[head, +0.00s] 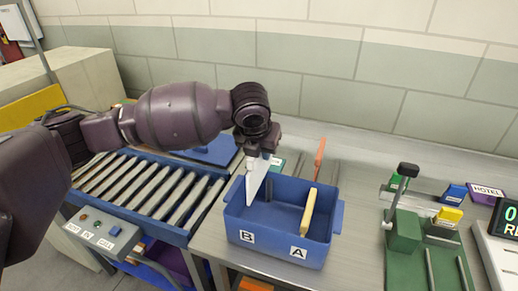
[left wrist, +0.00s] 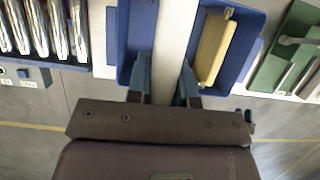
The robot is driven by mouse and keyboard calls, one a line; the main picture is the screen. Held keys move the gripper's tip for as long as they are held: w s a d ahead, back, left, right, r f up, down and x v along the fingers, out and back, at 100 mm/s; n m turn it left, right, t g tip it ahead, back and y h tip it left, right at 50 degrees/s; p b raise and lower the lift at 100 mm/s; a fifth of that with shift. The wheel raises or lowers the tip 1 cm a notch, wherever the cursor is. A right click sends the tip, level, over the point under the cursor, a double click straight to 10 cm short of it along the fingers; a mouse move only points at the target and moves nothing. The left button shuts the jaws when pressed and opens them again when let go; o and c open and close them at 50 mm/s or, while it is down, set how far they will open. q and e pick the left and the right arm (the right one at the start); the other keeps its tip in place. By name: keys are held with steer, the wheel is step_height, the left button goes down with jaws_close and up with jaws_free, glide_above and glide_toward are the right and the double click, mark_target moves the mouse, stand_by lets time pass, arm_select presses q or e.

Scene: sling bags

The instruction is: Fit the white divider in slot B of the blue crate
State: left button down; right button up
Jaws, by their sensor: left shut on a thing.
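The blue crate (head: 284,241) stands on the grey table with label B (head: 247,237) on the left of its front and label A (head: 298,252) on the right. My left gripper (head: 261,158) is over the left part of the crate, shut on the white divider (head: 257,178). The divider hangs upright from it at the B side; whether its lower edge sits in the slot cannot be told. In the left wrist view the divider (left wrist: 175,40) runs between the fingers, across the crate (left wrist: 135,30). A yellow divider (head: 308,211) stands inside at the A side. My right gripper is not in view.
A roller conveyor (head: 150,185) lies left of the crate. An orange upright piece (head: 320,155) stands behind the crate. A green fixture with a black-knobbed lever (head: 404,225) is to the right, with small coloured blocks. Bare table lies between crate and fixture.

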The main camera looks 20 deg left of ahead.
mark_target(260, 176)
arm_select(q)
steer(key=shift+a, duration=0.15)
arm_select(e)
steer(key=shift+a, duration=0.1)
arm_select(q)
steer(key=shift+f+b, duration=0.35)
steer(key=shift+f, duration=2.55)
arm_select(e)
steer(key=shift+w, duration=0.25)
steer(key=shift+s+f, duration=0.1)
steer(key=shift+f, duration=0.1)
arm_select(q)
steer(key=shift+p, duration=0.35)
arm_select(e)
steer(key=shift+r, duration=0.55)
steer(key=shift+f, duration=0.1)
arm_select(q)
steer(key=shift+f, duration=1.4)
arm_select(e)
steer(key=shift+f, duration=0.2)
arm_select(q)
step_height(260, 176, down, 6)
steer(key=b, duration=0.2)
steer(key=shift+f, duration=0.2)
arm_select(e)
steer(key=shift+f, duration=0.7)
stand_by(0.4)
